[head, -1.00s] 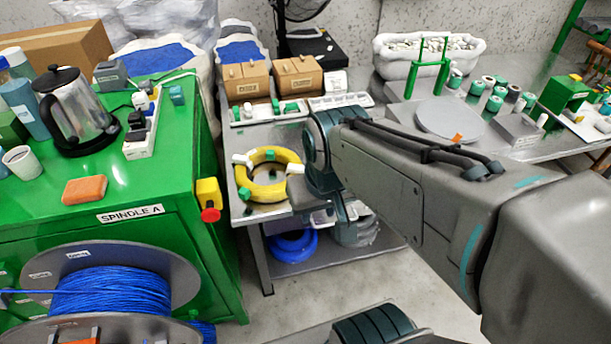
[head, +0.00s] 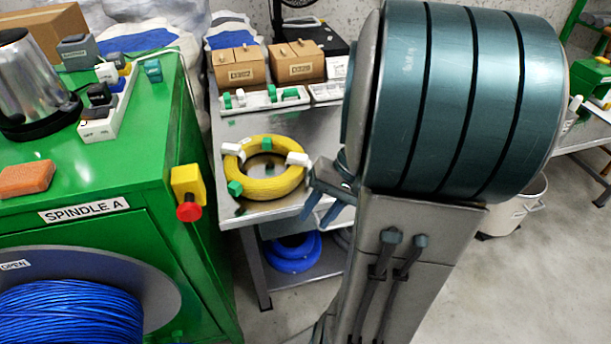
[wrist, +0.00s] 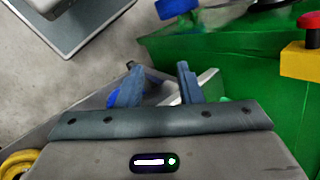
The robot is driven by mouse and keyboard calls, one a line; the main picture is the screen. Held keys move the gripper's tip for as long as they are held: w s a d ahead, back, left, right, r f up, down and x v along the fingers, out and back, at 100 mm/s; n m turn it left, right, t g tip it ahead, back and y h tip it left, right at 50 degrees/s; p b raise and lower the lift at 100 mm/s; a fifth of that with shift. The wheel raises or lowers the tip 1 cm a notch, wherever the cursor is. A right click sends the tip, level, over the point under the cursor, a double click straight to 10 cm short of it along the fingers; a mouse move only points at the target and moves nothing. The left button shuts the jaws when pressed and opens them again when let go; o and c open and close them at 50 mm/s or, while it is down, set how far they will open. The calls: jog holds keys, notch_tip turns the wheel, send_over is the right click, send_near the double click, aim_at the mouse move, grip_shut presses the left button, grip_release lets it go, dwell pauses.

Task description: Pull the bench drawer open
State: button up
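The metal bench (head: 231,182) stands in the middle of the head view. Its drawer cannot be made out clearly now, as my arm covers the bench's right front. My gripper (head: 322,212) is at the bench's front edge, just right of the yellow cable coil (head: 262,190). In the wrist view my gripper (wrist: 156,70) has its two blue fingers apart, with a gap between them. A pale, slanted edge shows beside the right finger; I cannot tell whether it belongs to the drawer or whether a finger touches it.
The green SPINDLE A cabinet (head: 135,185) stands close left of the bench, with a yellow box and red button (head: 188,192) on its side. A blue coil (head: 290,252) lies on the lower shelf. Cardboard boxes (head: 300,62) stand at the back.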

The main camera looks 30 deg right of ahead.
jog(key=s+d+f+m+t+y+b, duration=0.15)
jog(key=d+f+m+t+b, duration=0.25)
jog(key=d+f+t+b, duration=0.5)
jog(key=s+d+f+m+t+y+b, duration=0.1)
jog(key=s+d+f+m+t+b, duration=0.2)
jog(key=d+f+t+b, duration=0.55)
jog(key=w+a+f+g, duration=0.1)
jog(key=w, duration=0.2)
jog(key=w+a+f+g+b, duration=0.1)
jog(key=w, duration=0.3)
jog(key=w+a+f+g+b, duration=0.1)
jog(key=w+g, duration=0.1)
jog(key=w, duration=0.2)
jog(key=shift+a+f+h, duration=0.15)
jog(key=shift+f+h, duration=0.05)
jog(key=shift+h, duration=0.05)
grip_shut()
